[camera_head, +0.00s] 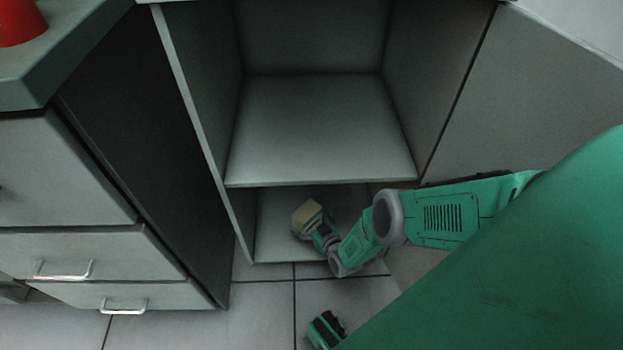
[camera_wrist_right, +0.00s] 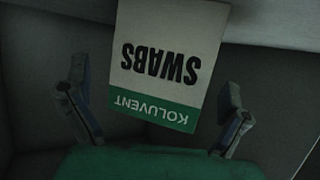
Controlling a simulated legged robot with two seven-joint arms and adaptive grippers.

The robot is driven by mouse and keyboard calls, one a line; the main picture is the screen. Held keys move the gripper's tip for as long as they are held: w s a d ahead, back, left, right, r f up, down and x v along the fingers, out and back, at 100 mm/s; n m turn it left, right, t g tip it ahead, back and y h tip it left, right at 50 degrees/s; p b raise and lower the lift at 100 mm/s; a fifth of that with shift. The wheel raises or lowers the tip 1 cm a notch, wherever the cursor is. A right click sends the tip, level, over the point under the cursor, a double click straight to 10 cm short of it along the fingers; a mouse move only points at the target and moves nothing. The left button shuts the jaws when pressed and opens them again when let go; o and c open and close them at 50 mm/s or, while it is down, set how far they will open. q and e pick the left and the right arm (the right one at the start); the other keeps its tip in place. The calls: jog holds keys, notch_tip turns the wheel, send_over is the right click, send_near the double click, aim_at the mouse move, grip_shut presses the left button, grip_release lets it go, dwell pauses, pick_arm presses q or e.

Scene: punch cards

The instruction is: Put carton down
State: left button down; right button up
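The carton (camera_head: 307,214) is a small tan box in the lower compartment of the open cabinet in the head view. In the right wrist view the carton (camera_wrist_right: 165,60) shows a white face with "SWABS" upside down and a green band reading "KOLUVENT". My right gripper (camera_head: 312,226) reaches into that compartment, right at the carton. In the wrist view its two fingers (camera_wrist_right: 155,95) are spread on either side of the carton, with a clear gap at the left finger. Whether the carton's base touches the compartment floor is hard to tell. My left gripper is not in view.
The cabinet's middle shelf (camera_head: 320,130) is empty and lies just above my right forearm. The lower compartment floor (camera_head: 275,225) has bare room left of the carton. Closed drawers (camera_head: 90,255) stand at left, with a red object (camera_head: 18,22) on the counter above.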

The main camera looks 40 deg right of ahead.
jog(key=shift+s+r+p, duration=0.15)
jog(key=shift+s+p, duration=0.15)
jog(key=shift+s, duration=0.05)
jog(key=p+v, duration=0.6)
jog(key=v, duration=0.5)
jog(key=shift+s, duration=0.15)
